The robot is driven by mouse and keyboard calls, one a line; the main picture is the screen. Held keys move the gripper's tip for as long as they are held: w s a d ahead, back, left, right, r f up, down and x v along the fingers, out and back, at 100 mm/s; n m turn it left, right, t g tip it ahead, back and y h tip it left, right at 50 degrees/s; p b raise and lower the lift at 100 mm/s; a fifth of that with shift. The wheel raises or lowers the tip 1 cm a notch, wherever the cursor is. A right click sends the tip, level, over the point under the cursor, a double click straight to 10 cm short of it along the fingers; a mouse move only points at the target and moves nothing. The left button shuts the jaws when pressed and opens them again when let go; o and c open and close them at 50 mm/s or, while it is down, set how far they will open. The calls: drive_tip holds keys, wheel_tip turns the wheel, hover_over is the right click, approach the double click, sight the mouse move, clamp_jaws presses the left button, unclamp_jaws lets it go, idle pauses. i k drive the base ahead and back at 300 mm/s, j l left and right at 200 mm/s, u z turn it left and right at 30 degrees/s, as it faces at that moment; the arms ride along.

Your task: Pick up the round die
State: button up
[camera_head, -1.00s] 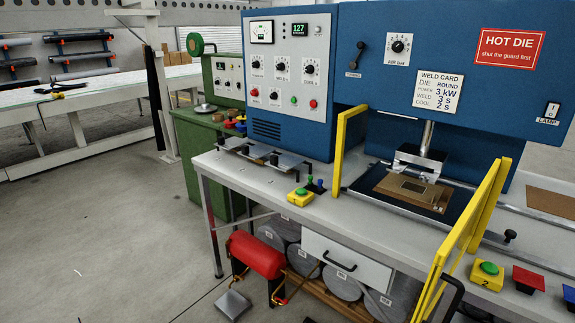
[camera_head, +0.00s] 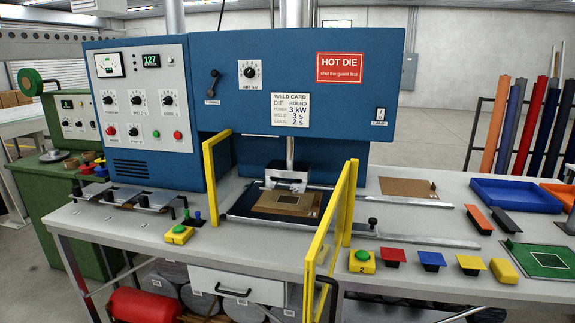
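The round die cannot be picked out for certain. Several flat grey metal pieces (camera_head: 118,198) sit in a row at the left end of the bench, and their undersides are hidden. A brown board with a small rectangular frame (camera_head: 288,201) lies under the press head (camera_head: 286,178), on a dark plate. The weld card (camera_head: 290,110) on the blue machine reads "DIE ROUND". My gripper is not in view.
Yellow guard rails (camera_head: 319,238) stand on both sides of the press. Yellow button boxes (camera_head: 179,234) and (camera_head: 362,261) sit near the front edge. Coloured blocks (camera_head: 431,260), a blue tray (camera_head: 515,194) and a green plate (camera_head: 543,261) are at right.

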sight(157, 201)
drive_tip(key=i+j, duration=0.35)
drive_tip(key=j, duration=0.2)
drive_tip(key=i+j, duration=0.35)
drive_tip(key=j, duration=0.2)
drive_tip(key=i+j, duration=0.3)
drive_tip(key=j, duration=0.2)
drive_tip(key=i+j, duration=0.35)
drive_tip(key=j, duration=0.2)
drive_tip(key=i+j+u, duration=0.1)
drive_tip(key=i+j, duration=0.25)
drive_tip(key=j, duration=0.2)
drive_tip(key=i+j, duration=0.35)
drive_tip(key=j, duration=0.15)
